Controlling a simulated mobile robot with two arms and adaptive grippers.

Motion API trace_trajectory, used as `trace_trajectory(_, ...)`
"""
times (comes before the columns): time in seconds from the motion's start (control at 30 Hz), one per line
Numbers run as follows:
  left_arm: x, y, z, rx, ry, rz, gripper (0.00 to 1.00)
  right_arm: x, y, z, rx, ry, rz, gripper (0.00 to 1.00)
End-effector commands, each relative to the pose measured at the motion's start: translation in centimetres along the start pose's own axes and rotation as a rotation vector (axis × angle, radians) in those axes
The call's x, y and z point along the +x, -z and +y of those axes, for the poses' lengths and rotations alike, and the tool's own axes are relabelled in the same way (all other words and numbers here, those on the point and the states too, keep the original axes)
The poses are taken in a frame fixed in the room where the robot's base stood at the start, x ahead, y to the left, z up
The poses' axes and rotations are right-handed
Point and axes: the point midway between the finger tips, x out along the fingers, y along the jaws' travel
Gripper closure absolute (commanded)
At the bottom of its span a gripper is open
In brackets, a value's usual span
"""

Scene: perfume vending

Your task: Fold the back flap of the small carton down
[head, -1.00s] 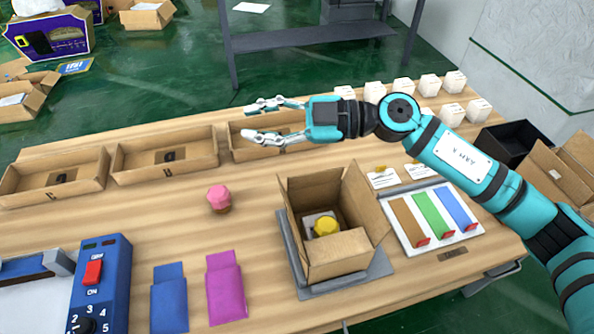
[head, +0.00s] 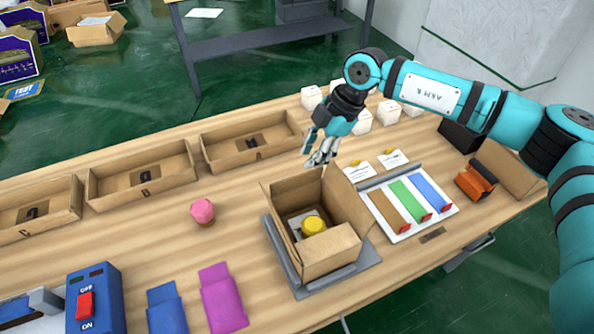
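The small carton (head: 331,258) stands open on a grey plate (head: 365,262) near the front of the table. A yellow-capped item (head: 314,225) sits inside it. Its back panel (head: 297,187) stands upright; I cannot clearly separate the back flap from the wall behind it. My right gripper (head: 319,160) points down just behind and above the carton's back edge, with nothing seen in it. Its fingers show nearly edge-on, so their opening is unclear. Whether they touch the carton is also unclear. My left gripper is out of view.
Several white boxes (head: 311,97) stand behind the arm. Shallow trays (head: 143,173) line the back left. A pink-topped bottle (head: 203,211) stands left of the carton. A colour-strip board (head: 408,207) and an orange tool (head: 476,181) lie right. Bare table separates the bottle and trays.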

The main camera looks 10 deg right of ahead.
Motion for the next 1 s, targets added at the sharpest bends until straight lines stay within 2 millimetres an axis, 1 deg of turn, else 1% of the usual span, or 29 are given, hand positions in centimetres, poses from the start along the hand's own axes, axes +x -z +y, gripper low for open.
trace_trajectory(0.03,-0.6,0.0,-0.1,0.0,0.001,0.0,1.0,1.0,0.2,0.0,0.0,0.005,0.001,0.74)
trace_trajectory(0.2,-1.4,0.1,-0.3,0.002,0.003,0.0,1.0,4.6,0.1,0.0,0.0,0.004,0.001,0.74)
trace_trajectory(0.3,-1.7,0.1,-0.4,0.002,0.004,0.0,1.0,6.2,0.2,0.0,0.0,0.003,0.002,0.74)
trace_trajectory(0.4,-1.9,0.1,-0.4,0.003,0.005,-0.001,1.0,7.3,0.1,0.0,-0.001,0.001,0.001,0.74)
trace_trajectory(0.57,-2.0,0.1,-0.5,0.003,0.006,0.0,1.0,8.3,0.1,0.0,-0.001,0.0,0.001,0.74)
trace_trajectory(0.83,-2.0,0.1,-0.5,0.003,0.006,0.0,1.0,8.4,0.0,0.0,-0.001,-0.001,0.001,0.74)
trace_trajectory(1.0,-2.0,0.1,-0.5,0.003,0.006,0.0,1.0,8.4,0.0,0.0,-0.001,-0.001,0.001,0.96)
